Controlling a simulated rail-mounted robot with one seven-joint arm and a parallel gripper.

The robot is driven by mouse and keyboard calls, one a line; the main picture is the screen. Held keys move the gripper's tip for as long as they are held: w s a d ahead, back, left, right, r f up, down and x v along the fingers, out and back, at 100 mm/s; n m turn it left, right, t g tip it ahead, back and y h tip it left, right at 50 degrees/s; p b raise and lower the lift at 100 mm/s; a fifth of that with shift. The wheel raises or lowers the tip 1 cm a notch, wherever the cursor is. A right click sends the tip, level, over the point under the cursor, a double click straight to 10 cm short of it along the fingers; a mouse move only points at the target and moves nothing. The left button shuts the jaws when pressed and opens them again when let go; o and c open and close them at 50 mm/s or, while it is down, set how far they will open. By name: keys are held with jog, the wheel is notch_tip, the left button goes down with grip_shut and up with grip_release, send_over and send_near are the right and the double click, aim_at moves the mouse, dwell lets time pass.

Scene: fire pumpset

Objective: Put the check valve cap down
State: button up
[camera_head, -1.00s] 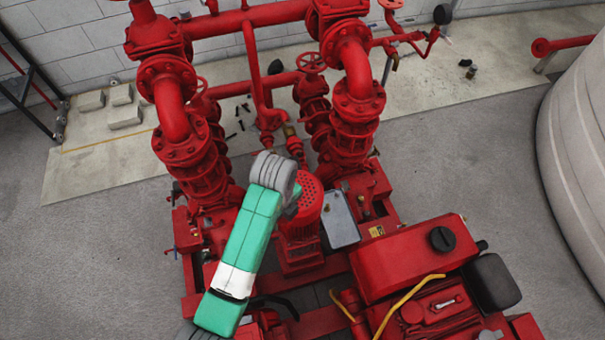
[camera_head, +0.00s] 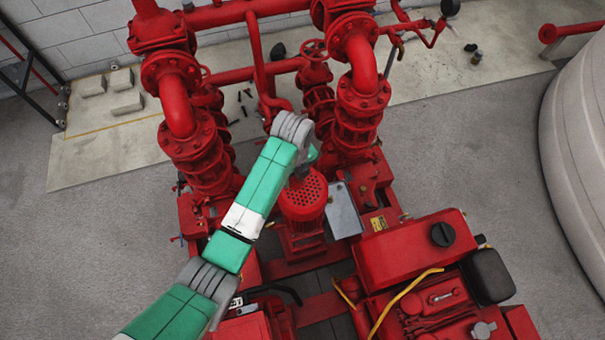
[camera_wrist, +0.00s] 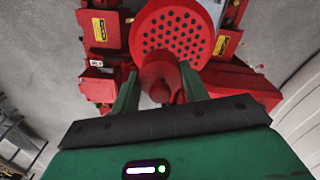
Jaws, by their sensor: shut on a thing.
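The check valve cap (camera_wrist: 160,78) is a small red rounded piece between the two green fingers of my gripper (camera_wrist: 159,72) in the wrist view. My gripper is shut on it. In the wrist view the cap overlaps the lower edge of the red perforated round motor top (camera_wrist: 178,36); I cannot tell the gap between them. In the head view this motor top (camera_head: 302,195) is beside the end of my arm. My arm hides the cap and most of my gripper there; only a bit of green shows.
Red vertical pipe stacks (camera_head: 195,150) and (camera_head: 357,110) rise on both sides of my arm. A red engine block (camera_head: 410,255) lies at the lower right, with a grey box (camera_head: 343,211) beside the motor. Small dark parts (camera_head: 240,105) lie on the pale floor slab (camera_head: 100,150) behind.

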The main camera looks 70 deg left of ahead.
jog(key=shift+w+a+f, duration=0.1)
jog(key=shift+w, duration=0.8)
jog(key=shift+w+f, duration=0.15)
jog(key=shift+f, duration=0.75)
jog(key=shift+w+f, duration=0.1)
jog(key=shift+f, duration=0.8)
jog(key=shift+f, duration=0.15)
jog(key=shift+f, duration=0.5)
jog(key=o, duration=1)
notch_tip(320, 180, up, 13)
jog(key=shift+r, duration=0.2)
